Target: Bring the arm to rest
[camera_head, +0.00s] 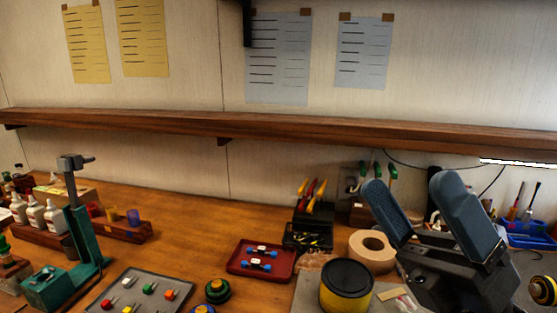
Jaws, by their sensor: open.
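My gripper (417,213) is in the lower right of the head view. Its two blue-grey padded fingers are spread apart and point up and to the left. Nothing is between them. It is raised in front of the right part of the wooden workbench (195,240) and hides part of the bench and the things behind it. The rest of my arm is not clearly seen.
A yellow-and-black tin (346,286) and a tape roll (372,250) stand just left of my gripper. A red tray (261,275), a grey tray (127,304) and a green stand (84,240) are farther left. A wooden shelf (280,126) runs along the wall.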

